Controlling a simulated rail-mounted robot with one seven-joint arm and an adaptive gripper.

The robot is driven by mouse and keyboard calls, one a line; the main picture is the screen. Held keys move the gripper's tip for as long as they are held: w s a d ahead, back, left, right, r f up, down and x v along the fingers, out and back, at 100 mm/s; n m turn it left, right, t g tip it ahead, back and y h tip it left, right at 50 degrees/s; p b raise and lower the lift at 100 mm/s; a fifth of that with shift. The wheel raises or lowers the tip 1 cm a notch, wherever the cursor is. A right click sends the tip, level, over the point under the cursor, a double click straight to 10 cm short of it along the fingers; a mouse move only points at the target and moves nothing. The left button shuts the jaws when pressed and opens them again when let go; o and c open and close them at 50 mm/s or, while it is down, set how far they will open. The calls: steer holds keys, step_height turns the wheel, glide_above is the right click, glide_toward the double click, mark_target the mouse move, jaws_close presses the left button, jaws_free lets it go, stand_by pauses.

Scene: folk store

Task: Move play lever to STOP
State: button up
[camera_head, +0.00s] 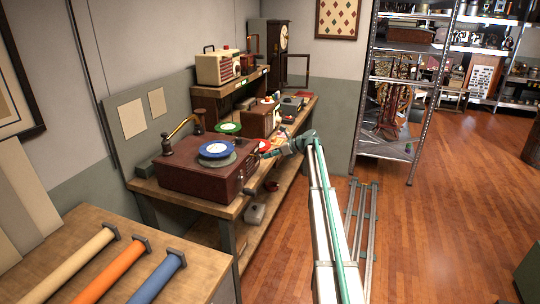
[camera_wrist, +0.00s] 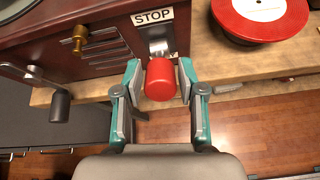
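The dark red wooden record player (camera_head: 200,176) stands on the wooden workbench, with a blue-labelled record (camera_head: 215,149) on top. In the wrist view its front panel (camera_wrist: 60,30) carries a STOP label (camera_wrist: 153,17). Below that label is a metal lever plate (camera_wrist: 158,44). A lever with a red knob (camera_wrist: 160,80) projects there, lying below STOP. A lower label is mostly hidden behind the knob. My gripper (camera_wrist: 160,83) is open, with one finger on each side of the knob and small gaps visible. It also shows in the head view (camera_head: 290,148).
A dark crank handle (camera_wrist: 60,103) and a brass knob (camera_wrist: 79,38) project from the panel, left of my gripper. A red record (camera_wrist: 262,15) lies at right on the bench (camera_wrist: 240,60). Open wooden floor (camera_head: 430,220) lies right of the bench.

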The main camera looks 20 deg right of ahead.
steer(key=shift+o, duration=0.8)
steer(key=v, duration=1.2)
